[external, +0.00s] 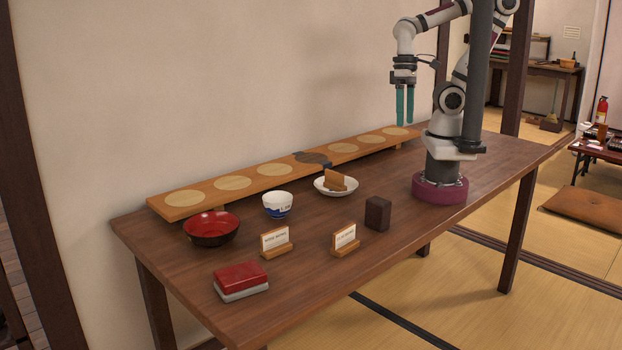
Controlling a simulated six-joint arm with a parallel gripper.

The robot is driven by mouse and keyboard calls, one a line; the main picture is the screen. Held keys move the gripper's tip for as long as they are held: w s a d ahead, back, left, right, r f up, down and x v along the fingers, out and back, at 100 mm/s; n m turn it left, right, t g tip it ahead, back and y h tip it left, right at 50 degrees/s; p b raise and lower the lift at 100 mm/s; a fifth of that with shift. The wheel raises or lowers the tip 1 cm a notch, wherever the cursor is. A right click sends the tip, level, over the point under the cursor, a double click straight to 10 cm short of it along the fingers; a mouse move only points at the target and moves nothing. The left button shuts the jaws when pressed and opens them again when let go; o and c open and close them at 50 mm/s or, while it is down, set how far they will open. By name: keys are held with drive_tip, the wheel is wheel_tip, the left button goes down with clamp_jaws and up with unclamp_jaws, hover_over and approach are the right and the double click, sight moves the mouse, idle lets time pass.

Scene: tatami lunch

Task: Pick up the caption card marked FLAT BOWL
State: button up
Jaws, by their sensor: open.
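Two white caption cards in wooden stands are on the table, a left card (275,239) and a right card (344,236). Their print is too small to read surely, so I cannot tell whether either says FLAT BOWL. A brown wooden piece (335,180), perhaps another card stand, sits tilted in a shallow white bowl (322,189); no lettering shows on it. My gripper (405,119) is open and empty, pointing down over the far right end of the plank, well above and away from the cards.
A long raised plank (285,171) with several pale discs and one dark disc runs along the wall. A red-black bowl (211,229), a blue-white cup (277,205), a dark block (377,213) and a red-topped box (241,281) stand on the table (310,285). The front right is clear.

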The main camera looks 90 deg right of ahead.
drive_tip(key=c, duration=0.4)
drive_tip(key=shift+c, duration=0.2)
drive_tip(key=w+a+f+n+t+y, duration=0.1)
drive_tip(key=w+a+f+n+t, duration=0.15)
drive_tip(key=w+a+f, duration=0.45)
drive_tip(key=n+t, duration=0.6)
drive_tip(key=t, duration=0.1)
approach(348, 229)
drive_tip(key=w+d+f, duration=0.1)
drive_tip(key=w, duration=0.1)
drive_tip(key=w+d+f, duration=0.2)
drive_tip(key=shift+w+d+f, duration=0.1)
drive_tip(key=shift+f, duration=0.1)
drive_tip(key=s+n+t, duration=0.1)
drive_tip(key=s+a+n+t+y, duration=0.1)
drive_tip(key=n, duration=0.1)
drive_tip(key=s+a+n+t+y, duration=0.1)
drive_tip(key=s+n, duration=0.1)
drive_tip(key=shift+a+f+n+t, duration=0.2)
drive_tip(key=shift+f+n+t, duration=0.05)
drive_tip(key=shift+f+t, duration=0.1)
drive_tip(key=shift+y, duration=0.3)
drive_tip(key=x, duration=0.7)
drive_tip(key=shift+w, duration=0.1)
clamp_jaws()
